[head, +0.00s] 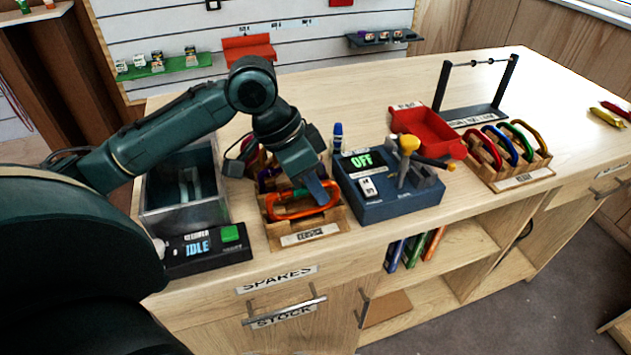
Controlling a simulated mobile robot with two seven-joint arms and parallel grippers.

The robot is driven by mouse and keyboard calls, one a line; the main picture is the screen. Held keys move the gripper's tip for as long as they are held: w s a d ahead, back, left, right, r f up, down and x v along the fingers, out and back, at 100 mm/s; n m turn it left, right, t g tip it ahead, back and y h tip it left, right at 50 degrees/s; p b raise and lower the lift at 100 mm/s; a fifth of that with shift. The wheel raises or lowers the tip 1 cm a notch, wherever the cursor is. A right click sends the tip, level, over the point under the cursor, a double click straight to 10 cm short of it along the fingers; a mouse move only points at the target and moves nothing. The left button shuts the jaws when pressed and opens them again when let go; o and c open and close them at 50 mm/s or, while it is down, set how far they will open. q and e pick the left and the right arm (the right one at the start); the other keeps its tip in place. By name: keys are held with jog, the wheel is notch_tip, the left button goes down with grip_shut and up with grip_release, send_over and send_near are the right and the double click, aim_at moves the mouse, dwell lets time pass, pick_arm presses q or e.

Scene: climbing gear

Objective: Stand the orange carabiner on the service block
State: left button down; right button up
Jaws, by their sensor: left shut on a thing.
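The orange carabiner (290,213) lies at a slant at the front of a wooden rack (330,228) near the counter's front edge. My left gripper (318,192) reaches down over the rack and is shut on the orange carabiner, hiding part of it. I cannot tell whether the carabiner still touches the rack. A blue-grey block (372,212) with a green OFF display, likely the service block, stands just right of the rack. My right gripper is not in view.
On the blue-grey block stand tools with a yellow knob (408,144). A red tray (425,130), a rack of coloured carabiners (513,175) and a dark stand (475,108) are to the right.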

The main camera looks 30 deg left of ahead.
pick_arm(q)
jog(key=shift+f, duration=0.65)
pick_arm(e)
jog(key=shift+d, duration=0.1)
pick_arm(q)
jog(key=c, duration=1.5)
grip_release()
jog(key=shift+o, duration=0.2)
jog(key=p+v, duration=0.1)
jog(key=v, duration=1.2)
jog(key=shift+r, duration=0.2)
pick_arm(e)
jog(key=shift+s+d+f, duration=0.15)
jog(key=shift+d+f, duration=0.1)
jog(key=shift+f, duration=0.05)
pick_arm(q)
jog(key=shift+s, duration=0.1)
